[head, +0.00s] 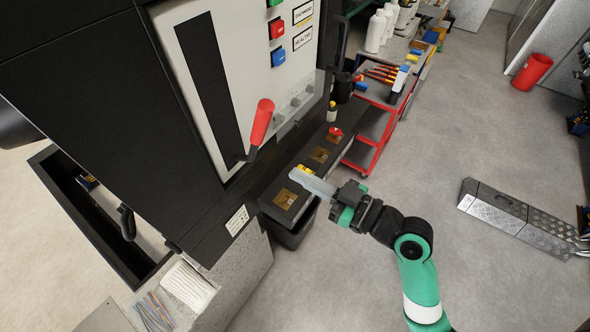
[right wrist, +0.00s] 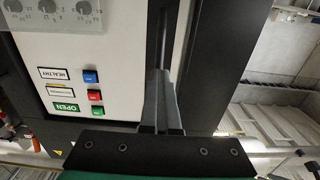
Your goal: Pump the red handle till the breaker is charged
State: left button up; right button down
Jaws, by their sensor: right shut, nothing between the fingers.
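The red handle (head: 262,122) sticks out from the breaker's pale front panel (head: 205,60) in the head view, at the lower end of a long black slot. My right gripper (head: 308,180) is shut and empty, below and right of the handle and apart from it. In the right wrist view its fingers (right wrist: 160,98) lie together in front of the panel (right wrist: 60,60), which appears upside down. Labels there read HEALTHY (right wrist: 54,73) and a green OPEN (right wrist: 66,107); the middle label (right wrist: 58,91) is too small to read surely. The handle does not show in that view.
Green, red (head: 277,29) and blue (head: 278,57) buttons sit beside the slot. A red cart (head: 373,150) with tools stands behind. A metal ramp (head: 515,215) lies at right; the floor between is clear.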

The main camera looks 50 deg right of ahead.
jog(key=s+d+f+p, duration=0.1)
jog(key=s+f+p, duration=0.1)
jog(key=s, duration=0.5)
jog(key=shift+s+p, duration=0.15)
jog(key=shift+p, duration=0.5)
jog(key=shift+c, duration=2)
grip_release()
